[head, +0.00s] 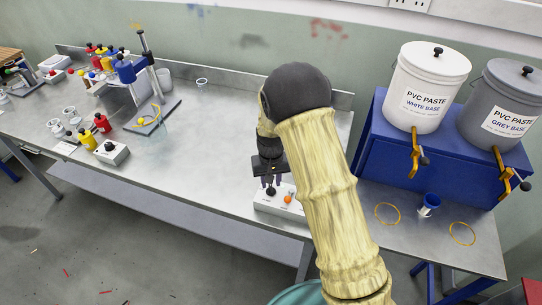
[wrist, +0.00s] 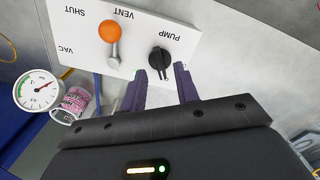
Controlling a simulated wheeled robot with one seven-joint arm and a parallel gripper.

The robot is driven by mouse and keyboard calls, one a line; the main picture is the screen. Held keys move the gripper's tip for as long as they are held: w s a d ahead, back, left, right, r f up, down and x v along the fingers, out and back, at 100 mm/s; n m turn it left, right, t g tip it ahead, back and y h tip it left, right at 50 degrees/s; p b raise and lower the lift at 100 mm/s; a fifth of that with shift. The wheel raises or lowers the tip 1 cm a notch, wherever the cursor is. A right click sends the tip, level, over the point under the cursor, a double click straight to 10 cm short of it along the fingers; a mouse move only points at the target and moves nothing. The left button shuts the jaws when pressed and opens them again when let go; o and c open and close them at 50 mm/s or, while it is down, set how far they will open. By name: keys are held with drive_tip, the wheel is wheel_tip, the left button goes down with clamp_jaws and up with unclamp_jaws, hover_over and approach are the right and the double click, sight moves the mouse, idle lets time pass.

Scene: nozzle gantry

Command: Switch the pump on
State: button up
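The white control panel (head: 264,204) sits at the right end of the steel bench, below my gripper (head: 268,182). In the wrist view the panel appears upside down, and the black knob labelled PUMP (wrist: 160,61) is on it. My gripper (wrist: 167,70) is open, its two purple fingers apart, with the tips close to the knob. In the head view my arm covers the panel's right part.
White (head: 428,86) and grey (head: 498,105) paste buckets stand on a blue stand at right. The bench middle is clear.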

sight(271, 187)
wheel_tip(271, 187, up, 15)
drive_tip(key=b, duration=0.2)
idle(0.5)
drive_tip(key=s+d+f+m+t, duration=0.1)
drive_tip(key=s+d, duration=0.6)
drive_tip(key=s, duration=0.2)
drive_tip(key=s+d+f+t, duration=0.1)
drive_tip(key=s+d, duration=0.6)
drive_tip(key=s, duration=0.3)
drive_tip(key=shift+d+m+t, duration=0.25)
drive_tip(key=shift+m+t, duration=0.05)
drive_tip(key=shift+m, duration=0.1)
